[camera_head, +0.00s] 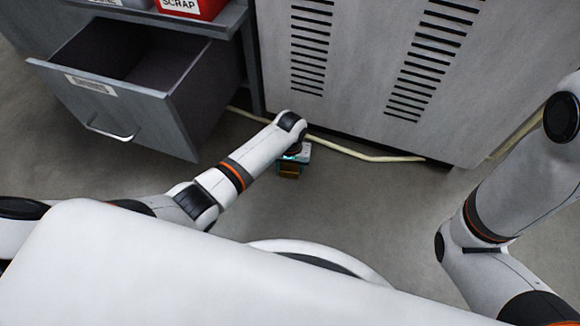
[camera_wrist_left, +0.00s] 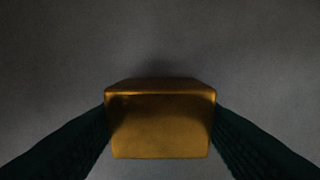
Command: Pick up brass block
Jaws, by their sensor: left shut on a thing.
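The brass block (camera_wrist_left: 160,128) is a golden-brown block between the two dark fingers of my left gripper (camera_wrist_left: 160,125) in the left wrist view. Both fingers touch its sides, so the gripper is shut on it. In the head view my left gripper (camera_head: 292,165) is low over the floor in front of the grey cabinet. I cannot tell whether the block touches the floor. My right arm comes in at the right of the head view, and its gripper is out of the picture.
A pale cable or hose (camera_head: 350,152) runs along the floor by the vented cabinet (camera_head: 375,75), close behind my left gripper. An open grey drawer (camera_head: 120,105) juts out at the left. A red scrap bin (camera_head: 195,8) sits above it. Floor to the gripper's right is clear.

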